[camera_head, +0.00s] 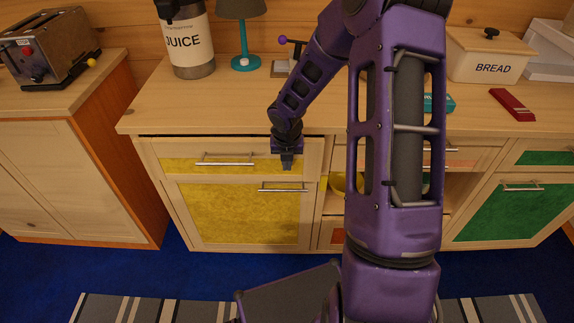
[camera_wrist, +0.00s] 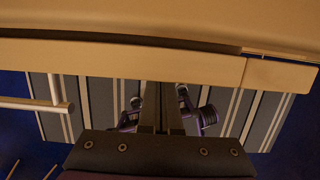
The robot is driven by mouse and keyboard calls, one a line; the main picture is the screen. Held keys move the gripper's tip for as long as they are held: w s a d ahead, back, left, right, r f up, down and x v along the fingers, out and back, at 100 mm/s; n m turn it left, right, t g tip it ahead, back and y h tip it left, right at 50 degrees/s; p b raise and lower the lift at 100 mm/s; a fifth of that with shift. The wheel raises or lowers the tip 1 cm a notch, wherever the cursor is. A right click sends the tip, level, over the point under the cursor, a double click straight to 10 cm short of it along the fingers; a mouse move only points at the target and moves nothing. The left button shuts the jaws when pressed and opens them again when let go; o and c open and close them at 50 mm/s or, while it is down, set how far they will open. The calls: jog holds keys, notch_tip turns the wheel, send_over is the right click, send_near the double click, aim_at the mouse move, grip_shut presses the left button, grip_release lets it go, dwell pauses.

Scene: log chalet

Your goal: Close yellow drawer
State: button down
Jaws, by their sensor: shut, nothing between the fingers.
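The yellow drawer (camera_head: 178,165) is the top left drawer of the long wooden cabinet, with a pale frame, yellow panel and metal bar handle (camera_head: 225,162). A thin dark gap shows between its top edge and the countertop, so it stands slightly open. My gripper (camera_head: 287,166) is shut and empty, pointing down at the drawer's front, right of the handle. In the wrist view the drawer's front edge (camera_wrist: 120,56) crosses above my fingers (camera_wrist: 160,112), with the handle (camera_wrist: 40,104) at left. The fingertips are at or very near the front; I cannot tell whether they touch.
A yellow cupboard door (camera_head: 240,212) with its own handle (camera_head: 284,189) is below the drawer. The countertop (camera_head: 225,118) overhangs above it and holds a juice dispenser (camera_head: 188,45), a lamp (camera_head: 243,30) and a bread box (camera_head: 490,58). A striped rug (camera_head: 180,308) covers the blue floor.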

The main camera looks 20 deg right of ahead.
jog(key=shift+w+r, duration=0.1)
jog(key=shift+w+d+p, duration=0.25)
jog(key=shift+w+p, duration=0.3)
jog(key=shift+p, duration=0.1)
jog(key=shift+w+d+p, duration=0.2)
jog(key=shift+w+p, duration=0.35)
jog(key=shift+p, duration=0.05)
